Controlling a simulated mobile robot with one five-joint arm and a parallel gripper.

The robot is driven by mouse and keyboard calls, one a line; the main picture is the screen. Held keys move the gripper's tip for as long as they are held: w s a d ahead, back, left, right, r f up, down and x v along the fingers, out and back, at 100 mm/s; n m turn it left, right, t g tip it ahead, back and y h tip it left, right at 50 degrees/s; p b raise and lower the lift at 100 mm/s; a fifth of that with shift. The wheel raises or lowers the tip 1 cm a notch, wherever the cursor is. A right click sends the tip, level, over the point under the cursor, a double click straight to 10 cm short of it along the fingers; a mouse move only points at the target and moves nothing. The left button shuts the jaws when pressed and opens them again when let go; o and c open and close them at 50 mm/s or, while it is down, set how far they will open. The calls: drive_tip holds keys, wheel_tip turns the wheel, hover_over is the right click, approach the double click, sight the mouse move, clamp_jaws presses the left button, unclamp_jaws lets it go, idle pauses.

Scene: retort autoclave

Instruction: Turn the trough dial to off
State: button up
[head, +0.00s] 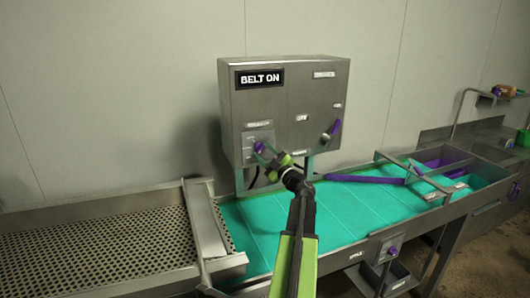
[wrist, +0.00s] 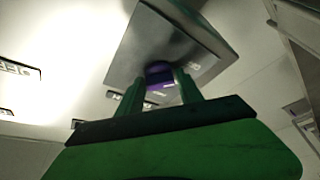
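My gripper (head: 265,152) is at this knob. In the wrist view the purple knob (wrist: 158,74) lies between my two green fingers (wrist: 158,88), in front of a grey plate (wrist: 175,45). The fingers hide its sides, so I cannot tell whether they press on it. The knob's setting is not readable.
A purple-handled lever (head: 331,131) is at the box's lower right. Below run a teal belt (head: 345,210) and a perforated metal tray (head: 100,245). Another purple knob (head: 392,252) is on a bracket under the belt's front edge. A metal rail frame (head: 415,173) stands right.

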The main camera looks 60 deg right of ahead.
drive_tip(key=shift+o, duration=1.4)
drive_tip(key=shift+s, duration=0.1)
drive_tip(key=b+v, duration=0.4)
drive_tip(key=v, duration=1.3)
drive_tip(key=shift+b, duration=0.3)
drive_tip(key=shift+s, duration=0.15)
